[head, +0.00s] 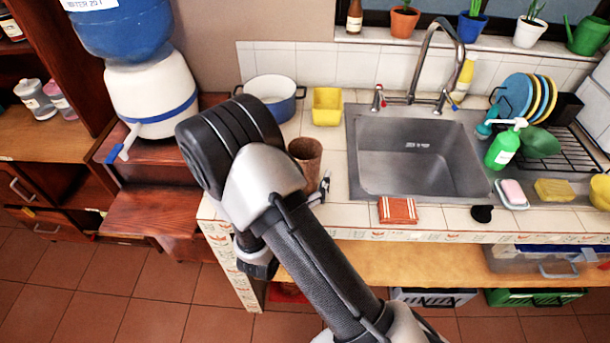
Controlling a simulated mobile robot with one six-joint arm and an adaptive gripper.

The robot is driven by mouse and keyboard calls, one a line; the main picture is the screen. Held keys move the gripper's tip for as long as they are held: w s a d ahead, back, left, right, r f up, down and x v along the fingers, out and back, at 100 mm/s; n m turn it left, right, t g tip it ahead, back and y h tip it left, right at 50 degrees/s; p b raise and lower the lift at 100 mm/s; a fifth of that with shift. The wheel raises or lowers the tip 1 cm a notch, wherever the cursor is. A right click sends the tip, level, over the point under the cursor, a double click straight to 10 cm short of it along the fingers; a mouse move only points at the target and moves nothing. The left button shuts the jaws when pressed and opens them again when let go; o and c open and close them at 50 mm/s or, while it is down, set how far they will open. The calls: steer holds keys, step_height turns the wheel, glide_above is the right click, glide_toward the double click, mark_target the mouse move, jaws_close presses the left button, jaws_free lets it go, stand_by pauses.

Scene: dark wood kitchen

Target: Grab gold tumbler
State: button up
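A brown, slightly flared tumbler (307,153) stands upright on the white tiled counter, left of the sink. Its colour looks brown rather than clearly gold. My arm hides part of its left side and base. A small grey and black part of my gripper (321,189) shows past the forearm, just in front of and below the tumbler near the counter's front edge. The rest of my gripper is hidden behind my arm, so its fingers cannot be made out. I cannot tell whether it touches the tumbler.
A blue pot (272,97) and a yellow container (327,107) stand behind the tumbler. The steel sink (415,155) with its tall faucet is to the right. An orange striped cloth (398,210) lies at the front edge. A water dispenser (150,90) stands left.

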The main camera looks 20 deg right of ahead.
steer(key=c, duration=1.5)
